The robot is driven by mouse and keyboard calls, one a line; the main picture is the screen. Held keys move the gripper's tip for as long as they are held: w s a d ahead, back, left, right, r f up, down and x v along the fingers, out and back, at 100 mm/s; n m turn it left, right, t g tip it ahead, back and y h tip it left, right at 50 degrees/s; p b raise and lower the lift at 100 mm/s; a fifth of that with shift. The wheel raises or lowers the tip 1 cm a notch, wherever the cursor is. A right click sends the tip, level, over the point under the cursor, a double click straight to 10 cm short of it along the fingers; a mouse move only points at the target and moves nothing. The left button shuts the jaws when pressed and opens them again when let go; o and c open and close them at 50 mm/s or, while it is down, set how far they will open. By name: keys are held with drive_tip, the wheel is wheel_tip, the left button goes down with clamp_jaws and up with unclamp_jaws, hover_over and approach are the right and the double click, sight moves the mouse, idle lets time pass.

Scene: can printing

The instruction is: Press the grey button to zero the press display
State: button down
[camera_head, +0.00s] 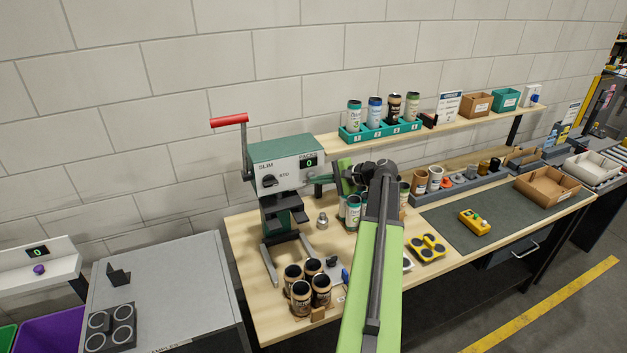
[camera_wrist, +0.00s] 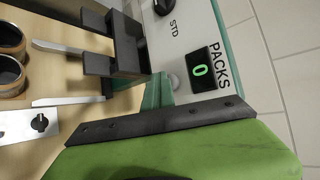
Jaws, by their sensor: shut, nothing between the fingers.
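The press (camera_head: 284,163) is a green and pale grey machine on the wooden bench. Its display (camera_head: 310,162) reads a green 0, and the display also shows in the wrist view (camera_wrist: 201,71) beside the word PACKS. A small round grey button (camera_wrist: 176,82) seems to sit beside the display on the press face, partly in shade. In the head view the button cannot be made out. My gripper (camera_head: 317,181) is shut and empty, at the right side of the press just below the display. I cannot tell whether it touches the press.
Several dark cans (camera_head: 300,296) stand on the bench in front of the press. A red-handled lever (camera_head: 229,121) rises at its left. More cans stand beside and behind my arm. A shelf (camera_head: 440,127) holds cans in a teal rack. A grey table (camera_head: 160,290) is at left.

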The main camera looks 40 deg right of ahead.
drive_tip(key=shift+s, duration=0.1)
drive_tip(key=shift+s+a, duration=0.25)
drive_tip(key=shift+s, duration=0.3)
drive_tip(key=shift+s+a, duration=0.25)
drive_tip(key=shift+s, duration=0.25)
drive_tip(key=s, duration=0.1)
drive_tip(key=s+a, duration=0.1)
drive_tip(key=s, duration=0.1)
drive_tip(key=s+a, duration=0.1)
drive_tip(key=shift+s, duration=0.3)
idle(0.5)
